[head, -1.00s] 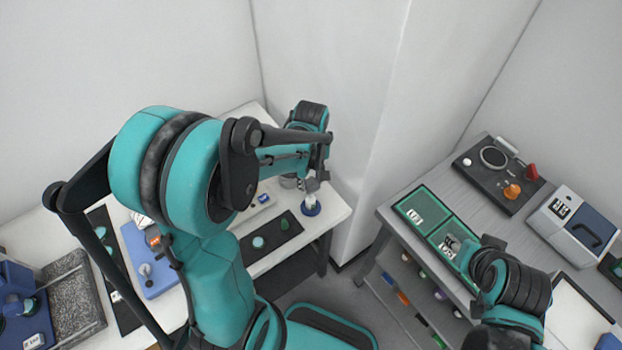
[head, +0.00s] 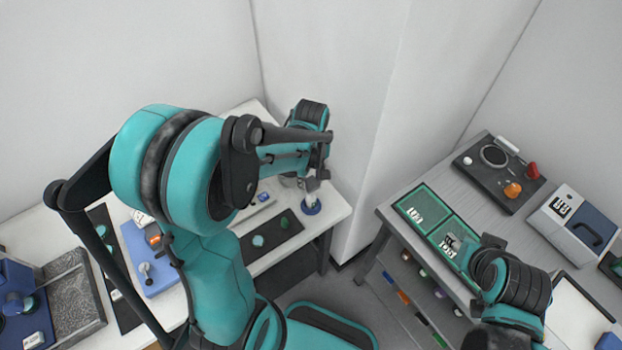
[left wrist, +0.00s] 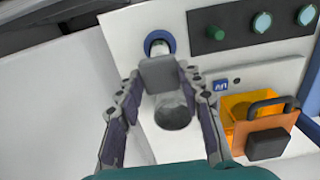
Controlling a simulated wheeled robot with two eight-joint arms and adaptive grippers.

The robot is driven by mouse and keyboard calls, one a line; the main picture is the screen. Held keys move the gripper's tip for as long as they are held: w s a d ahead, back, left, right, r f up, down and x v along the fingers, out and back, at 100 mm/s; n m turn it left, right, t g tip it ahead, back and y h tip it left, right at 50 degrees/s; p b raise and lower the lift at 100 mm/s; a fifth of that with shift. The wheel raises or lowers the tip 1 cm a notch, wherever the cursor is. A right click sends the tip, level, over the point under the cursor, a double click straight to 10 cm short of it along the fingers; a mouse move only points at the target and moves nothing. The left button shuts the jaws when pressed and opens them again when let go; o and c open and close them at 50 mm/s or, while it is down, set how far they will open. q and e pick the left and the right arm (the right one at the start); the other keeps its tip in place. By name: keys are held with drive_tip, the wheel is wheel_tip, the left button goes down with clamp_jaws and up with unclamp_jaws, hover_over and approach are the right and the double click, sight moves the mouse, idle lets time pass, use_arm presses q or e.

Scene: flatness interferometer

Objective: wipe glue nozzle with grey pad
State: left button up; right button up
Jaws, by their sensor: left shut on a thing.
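My left gripper (head: 315,182) is at the far right corner of the white table. In the left wrist view its fingers (left wrist: 160,80) are shut on a small grey pad (left wrist: 160,74). The glue nozzle (left wrist: 158,46) appears as a pale upright piece in a round blue base (left wrist: 152,36), just beyond the pad and partly hidden by it. The blue base also shows in the head view (head: 312,208), under the gripper. Whether the pad touches the nozzle I cannot tell.
A grey round cup (left wrist: 172,113) stands close by the pad. An orange bin (left wrist: 245,105) is to its right. A dark mat (head: 272,238) with small green discs lies near the table's front edge. Green-rimmed trays (head: 425,195) are on the right bench.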

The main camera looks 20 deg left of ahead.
use_arm(q)
drive_tip(key=shift+f, duration=0.35)
idle(0.4)
drive_tip(key=shift+a, duration=0.1)
drive_tip(key=shift+a+b, duration=0.25)
drive_tip(key=shift+b, duration=0.05)
drive_tip(key=shift+d, duration=0.1)
drive_tip(key=shift+d+r, duration=0.1)
drive_tip(key=shift+d, duration=0.5)
drive_tip(key=shift+a, duration=0.1)
drive_tip(key=shift+a, duration=0.6)
